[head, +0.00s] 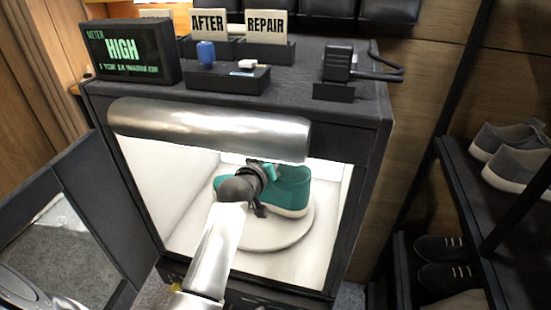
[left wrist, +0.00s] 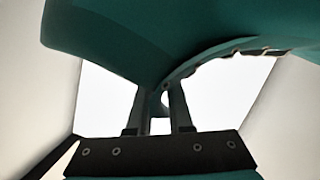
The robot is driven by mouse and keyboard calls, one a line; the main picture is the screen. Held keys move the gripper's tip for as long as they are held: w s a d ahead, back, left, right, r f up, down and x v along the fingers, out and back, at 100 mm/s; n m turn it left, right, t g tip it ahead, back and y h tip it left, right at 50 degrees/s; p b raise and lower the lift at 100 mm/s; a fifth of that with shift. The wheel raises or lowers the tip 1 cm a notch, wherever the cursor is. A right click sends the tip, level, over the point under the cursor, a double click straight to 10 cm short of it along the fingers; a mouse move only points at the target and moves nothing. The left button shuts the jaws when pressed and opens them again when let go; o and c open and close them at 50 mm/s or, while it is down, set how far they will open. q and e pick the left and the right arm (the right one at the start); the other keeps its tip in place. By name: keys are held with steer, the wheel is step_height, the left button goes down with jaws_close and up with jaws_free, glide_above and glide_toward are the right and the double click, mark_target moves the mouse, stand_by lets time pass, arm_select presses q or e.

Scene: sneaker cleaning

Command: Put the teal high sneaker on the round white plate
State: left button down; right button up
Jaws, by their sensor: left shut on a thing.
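The teal high sneaker (head: 291,190) is inside the lit white box in the head view, over the round white plate (head: 275,236). Its pale sole looks level and close to the plate; I cannot tell whether it touches. My left gripper (head: 262,172) reaches in through the front opening and is shut on the sneaker's upper, hiding part of it. In the left wrist view, the sneaker (left wrist: 220,25) fills the top, and the two fingers of my left gripper (left wrist: 160,92) reach up to its teal edge. My right gripper is not in view.
The box's dark door (head: 75,225) stands open at the left. A silver cylinder (head: 208,130) crosses above the opening. The cabinet top holds a meter reading HIGH (head: 127,50), AFTER (head: 208,23) and REPAIR (head: 268,27) cards, and a small tray (head: 228,80). A shoe rack (head: 480,190) stands right.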

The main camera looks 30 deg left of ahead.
arm_select(q)
steer(key=shift+f, duration=0.25)
stand_by(0.3)
steer(key=c, duration=0.8)
jaws_free()
steer(key=shift+o, duration=0.2)
steer(key=shift+f, duration=0.15)
steer(key=shift+s, duration=0.15)
